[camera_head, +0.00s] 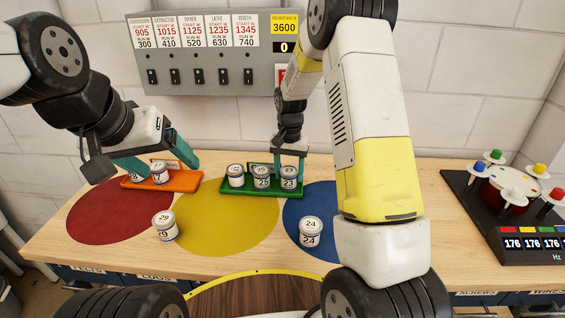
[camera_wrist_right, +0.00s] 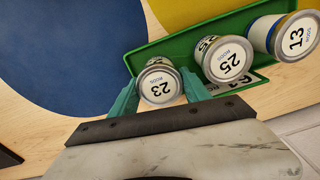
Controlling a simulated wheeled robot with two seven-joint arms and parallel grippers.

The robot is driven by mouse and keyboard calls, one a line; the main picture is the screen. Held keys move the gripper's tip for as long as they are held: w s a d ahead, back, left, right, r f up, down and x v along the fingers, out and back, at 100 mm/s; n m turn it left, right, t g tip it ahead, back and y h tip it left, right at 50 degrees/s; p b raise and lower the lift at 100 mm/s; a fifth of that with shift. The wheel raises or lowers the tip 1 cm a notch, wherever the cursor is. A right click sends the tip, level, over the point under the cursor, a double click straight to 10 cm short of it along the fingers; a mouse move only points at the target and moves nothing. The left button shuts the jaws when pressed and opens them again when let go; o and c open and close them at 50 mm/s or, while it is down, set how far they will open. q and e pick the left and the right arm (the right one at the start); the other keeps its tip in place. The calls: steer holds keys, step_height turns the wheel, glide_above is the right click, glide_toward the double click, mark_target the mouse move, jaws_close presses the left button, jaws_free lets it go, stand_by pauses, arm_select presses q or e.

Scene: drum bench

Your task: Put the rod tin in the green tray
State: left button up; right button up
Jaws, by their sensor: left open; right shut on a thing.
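My right gripper (camera_head: 290,155) is shut on a white tin marked 23 (camera_head: 289,178) at the right end of the green tray (camera_head: 247,193). In the right wrist view, the fingers (camera_wrist_right: 163,95) stand on both sides of this tin (camera_wrist_right: 160,82), whose small print seems to read RODS. The tin looks upright and inside the tray; I cannot tell if it touches the tray floor. Tins marked 25 (camera_wrist_right: 228,60) and 13 (camera_wrist_right: 293,36) stand beside it in the tray. My left gripper (camera_head: 158,160) is open at the orange tray (camera_head: 178,181).
The orange tray holds tins, partly hidden by my left gripper. A tin marked 29 (camera_head: 164,226) stands between the red and yellow discs. A tin marked 24 (camera_head: 311,230) stands on the blue disc (camera_head: 298,206). A dark console with coloured knobs (camera_head: 517,190) is at right.

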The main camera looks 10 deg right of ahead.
mark_target(289, 170)
steer(key=shift+f, duration=0.15)
steer(key=o, duration=1.3)
steer(key=shift+c, duration=0.2)
steer(key=s+d+r+n+t, duration=0.1)
steer(key=s+r, duration=0.2)
steer(key=r, duration=0.7)
steer(key=s+r, duration=0.3)
steer(key=r, duration=0.6)
steer(key=s+r+n+t+y, duration=0.1)
steer(key=s+r+n+t, duration=0.1)
steer(key=s, duration=0.8)
steer(key=s+d+r+n+t+y, duration=0.1)
steer(key=s+r+t, duration=0.2)
steer(key=s, duration=0.8)
steer(key=shift+r+n, duration=0.4)
steer(key=shift+r, duration=0.15)
steer(key=shift+s, duration=0.1)
